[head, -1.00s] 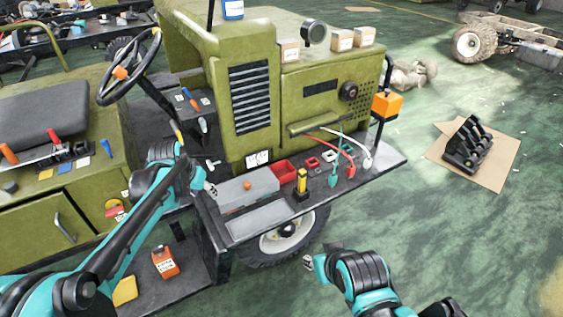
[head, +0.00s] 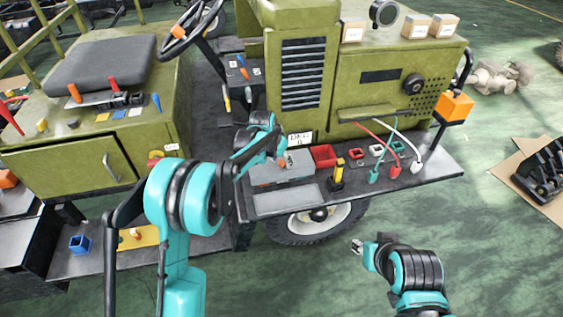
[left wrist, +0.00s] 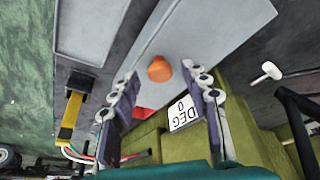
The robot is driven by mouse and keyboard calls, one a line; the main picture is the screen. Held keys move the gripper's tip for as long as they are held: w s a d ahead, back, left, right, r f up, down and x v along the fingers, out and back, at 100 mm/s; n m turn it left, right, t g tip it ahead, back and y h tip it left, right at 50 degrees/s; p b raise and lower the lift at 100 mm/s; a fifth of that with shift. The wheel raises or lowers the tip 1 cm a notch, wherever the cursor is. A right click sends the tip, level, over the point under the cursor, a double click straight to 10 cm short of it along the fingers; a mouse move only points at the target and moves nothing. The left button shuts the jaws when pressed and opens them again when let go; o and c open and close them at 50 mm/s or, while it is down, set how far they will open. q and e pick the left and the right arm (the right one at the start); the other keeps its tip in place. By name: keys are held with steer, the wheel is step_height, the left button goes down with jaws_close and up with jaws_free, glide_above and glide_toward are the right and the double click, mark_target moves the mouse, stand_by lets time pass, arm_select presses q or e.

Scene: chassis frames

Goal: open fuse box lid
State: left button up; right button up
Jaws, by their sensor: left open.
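The grey fuse box (head: 298,178) stands on the vehicle's dark side deck, its lid looking shut. An orange knob (left wrist: 159,69) on its lid shows clearly in the left wrist view, on the grey lid (left wrist: 205,35). My left gripper (head: 282,160) is over the box in the head view and partly hides its top. In the left wrist view my left gripper (left wrist: 160,78) is open, one finger to each side of the knob in the picture; contact cannot be told. My right gripper (head: 357,247) is low in front of the deck, away from the box, too small to read.
A flat grey panel (head: 286,201) lies in front of the box. A yellow-and-black tool (head: 338,175) stands to its right, with a red tray (head: 325,155) behind. Red, teal and white cable ends lie farther right. The green vehicle body (head: 300,75) rises behind the deck.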

arm_select(q)
steer(key=shift+w+f, duration=0.1)
steer(key=shift+f, duration=0.1)
jaws_close()
steer(key=shift+r, duration=0.1)
steer(key=w+r+g+p, duration=0.1)
steer(key=w+r+g+h+p, duration=0.1)
steer(key=p, duration=0.1)
steer(key=shift+a+r+g+p, duration=0.25)
steer(key=shift+a+g+p, duration=0.05)
steer(key=shift+w+a+r+p, duration=0.25)
steer(key=shift+w+r+p, duration=0.35)
steer(key=shift+w, duration=0.1)
steer(key=shift+w+a+r+p, duration=0.1)
steer(key=shift+w+a+p, duration=0.05)
steer(key=shift+w+p, duration=0.15)
steer(key=shift+w+a+r+p, duration=0.1)
steer(key=shift+w+a+p, duration=0.05)
steer(key=shift+w, duration=0.25)
